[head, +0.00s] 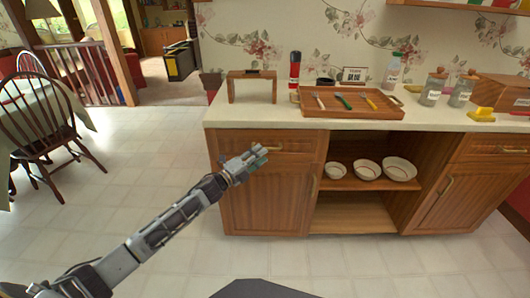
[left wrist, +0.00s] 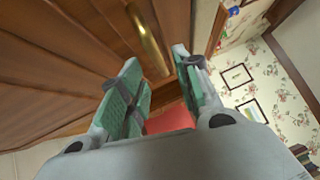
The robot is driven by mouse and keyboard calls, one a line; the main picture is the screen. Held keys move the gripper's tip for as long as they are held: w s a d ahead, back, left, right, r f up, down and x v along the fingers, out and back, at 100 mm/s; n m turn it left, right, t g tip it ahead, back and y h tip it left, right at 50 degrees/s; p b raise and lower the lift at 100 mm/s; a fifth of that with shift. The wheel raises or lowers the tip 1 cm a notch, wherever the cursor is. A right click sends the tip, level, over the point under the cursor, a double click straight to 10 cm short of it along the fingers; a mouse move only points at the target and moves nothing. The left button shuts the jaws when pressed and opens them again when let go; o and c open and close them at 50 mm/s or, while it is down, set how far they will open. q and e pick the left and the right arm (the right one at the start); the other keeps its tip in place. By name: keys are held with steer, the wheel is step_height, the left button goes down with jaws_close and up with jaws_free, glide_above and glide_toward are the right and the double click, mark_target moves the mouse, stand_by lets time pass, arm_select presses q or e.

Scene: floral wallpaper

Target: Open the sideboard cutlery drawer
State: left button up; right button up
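The wooden sideboard (head: 265,200) has a drawer at its upper left (head: 229,144) and another at its upper right (head: 480,147). No label shows which holds cutlery. Both look shut. My left gripper (head: 257,157) is in front of the upper left drawer and hides part of its front and brass handle (head: 276,149). In the left wrist view, the green-padded fingers (left wrist: 157,60) are apart with nothing between them. A brass handle (left wrist: 148,38) shows beyond the fingertips, apart from the pads as far as I can tell. My right gripper is in neither view.
A wooden tray (head: 350,112) with several utensils, bottles and jars stand on the worktop. Bowls (head: 367,169) sit on the open middle shelf. A cupboard door with its own handle (head: 314,187) lies below the left drawer. The tiled floor (head: 150,170) left of the sideboard is clear.

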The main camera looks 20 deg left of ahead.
arm_select(q)
steer(key=shift+x, duration=1.8)
steer(key=shift+c, duration=0.5)
jaws_close()
